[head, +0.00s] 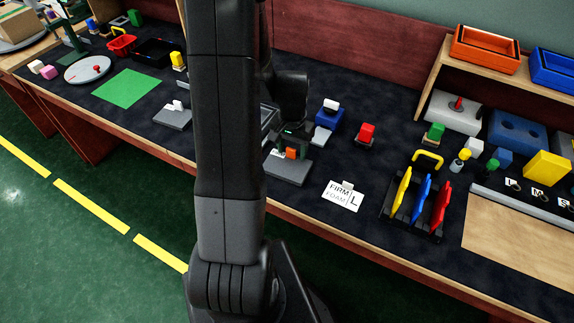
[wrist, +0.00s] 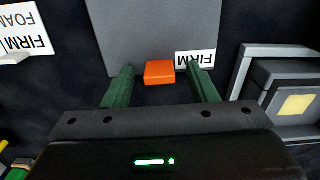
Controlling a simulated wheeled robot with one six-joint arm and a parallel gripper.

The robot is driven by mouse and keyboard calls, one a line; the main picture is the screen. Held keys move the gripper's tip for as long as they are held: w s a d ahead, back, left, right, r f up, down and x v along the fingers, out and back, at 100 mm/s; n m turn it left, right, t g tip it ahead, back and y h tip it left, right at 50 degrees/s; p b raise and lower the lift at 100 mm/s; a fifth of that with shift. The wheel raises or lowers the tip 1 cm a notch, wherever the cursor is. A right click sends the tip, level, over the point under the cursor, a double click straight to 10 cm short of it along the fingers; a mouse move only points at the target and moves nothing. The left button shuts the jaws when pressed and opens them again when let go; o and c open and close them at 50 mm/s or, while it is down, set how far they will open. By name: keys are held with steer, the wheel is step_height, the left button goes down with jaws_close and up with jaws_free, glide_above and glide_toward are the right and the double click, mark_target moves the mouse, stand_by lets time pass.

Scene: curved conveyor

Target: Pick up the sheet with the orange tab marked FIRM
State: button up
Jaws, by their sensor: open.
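The grey sheet (wrist: 150,28) lies on the dark table top, with its orange tab (wrist: 159,72) at the near edge in the wrist view. A white label reading FIRM (wrist: 195,61) is beside the tab, partly behind the right finger. In the head view the sheet (head: 288,171) and orange tab (head: 291,153) show just right of my arm. My gripper (wrist: 160,80) is open, with one green finger on each side of the tab and gaps between. Whether the fingertips are low enough to flank the tab fully is hard to tell.
A rack with yellow, blue and red handled pieces (head: 420,205) is farther right. Another grey sheet with a white tab (head: 173,117) lies to the left. A grey device (wrist: 285,85) is close on the right in the wrist view.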

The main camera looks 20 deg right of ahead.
steer(key=c, duration=1)
steer(key=shift+c, duration=0.2)
steer(key=shift+r, duration=0.15)
